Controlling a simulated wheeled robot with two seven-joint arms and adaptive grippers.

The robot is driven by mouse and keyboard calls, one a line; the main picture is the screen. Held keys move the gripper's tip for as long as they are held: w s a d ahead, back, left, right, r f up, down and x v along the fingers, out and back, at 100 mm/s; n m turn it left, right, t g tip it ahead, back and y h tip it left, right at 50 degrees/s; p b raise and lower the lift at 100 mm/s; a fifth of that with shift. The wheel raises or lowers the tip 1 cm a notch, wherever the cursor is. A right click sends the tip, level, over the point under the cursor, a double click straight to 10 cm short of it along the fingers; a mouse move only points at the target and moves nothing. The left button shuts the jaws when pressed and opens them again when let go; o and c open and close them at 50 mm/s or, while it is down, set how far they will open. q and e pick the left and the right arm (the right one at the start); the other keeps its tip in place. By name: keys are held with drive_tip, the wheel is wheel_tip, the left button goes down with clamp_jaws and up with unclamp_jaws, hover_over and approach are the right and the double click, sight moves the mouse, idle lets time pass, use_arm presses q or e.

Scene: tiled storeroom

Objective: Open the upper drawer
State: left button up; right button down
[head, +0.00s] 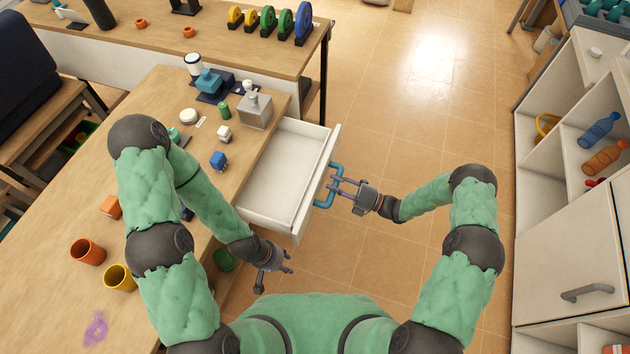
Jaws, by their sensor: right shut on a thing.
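The upper drawer (285,175) is pulled out from the wooden desk (65,195). It is white and its inside looks empty. Its blue handle (325,201) is on the front panel, facing right. My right gripper (337,185) reaches in from the right and is shut on this handle. My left gripper (275,280) hangs near the desk's edge, just below the drawer's near corner in the picture. Its fingers are apart and hold nothing.
A shelf cabinet (565,235) is at the right. The tiled floor (425,110) between is clear.

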drive_tip(key=shift+r+v, duration=0.2)
drive_tip(key=shift+v, duration=0.8)
drive_tip(key=shift+r+v, duration=0.2)
drive_tip(key=shift+v, duration=0.75)
drive_tip(key=shift+d, duration=0.1)
drive_tip(key=c, duration=0.9)
unclamp_jaws()
drive_tip(key=v, duration=1.2)
drive_tip(key=shift+w, duration=0.1)
